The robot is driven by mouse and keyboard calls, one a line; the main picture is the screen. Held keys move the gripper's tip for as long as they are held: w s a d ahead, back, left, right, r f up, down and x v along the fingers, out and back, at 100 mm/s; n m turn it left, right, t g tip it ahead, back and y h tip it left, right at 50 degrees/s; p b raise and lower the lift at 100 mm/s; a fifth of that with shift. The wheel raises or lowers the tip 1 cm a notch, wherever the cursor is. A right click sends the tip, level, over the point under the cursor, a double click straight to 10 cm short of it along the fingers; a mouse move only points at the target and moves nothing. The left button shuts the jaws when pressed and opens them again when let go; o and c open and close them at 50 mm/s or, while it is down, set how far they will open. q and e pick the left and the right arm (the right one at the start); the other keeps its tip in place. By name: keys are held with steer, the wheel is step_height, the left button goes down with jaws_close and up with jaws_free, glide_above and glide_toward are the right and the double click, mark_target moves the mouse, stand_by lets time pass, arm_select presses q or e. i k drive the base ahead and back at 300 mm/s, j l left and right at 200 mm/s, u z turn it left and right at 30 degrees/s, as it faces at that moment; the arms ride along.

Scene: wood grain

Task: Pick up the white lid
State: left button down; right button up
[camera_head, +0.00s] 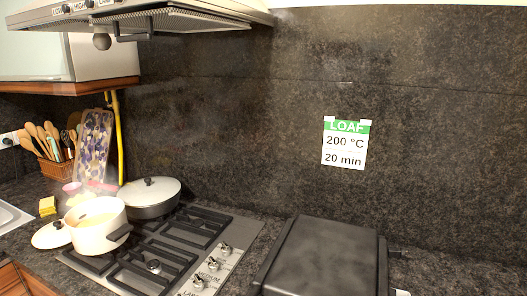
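A white lid (51,236) with a dark knob lies at the left edge of the stove, just left of the white pot (100,236). The pot partly hides it, and I cannot tell whether they touch. The pot is uncovered, with pale yellow contents and a dark handle. A dark pan (150,208) behind it is covered by another whitish lid (150,187) with a dark knob. Neither of my grippers is in view.
The gas stove (200,250) has dark grates and several knobs. A dark box-like appliance (325,258) stands to its right. A yellow sponge (47,206), sink edge (10,214) and utensil basket (57,172) are at left. The range hood (150,20) hangs above.

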mark_target(54, 235)
steer(key=u, duration=1.4)
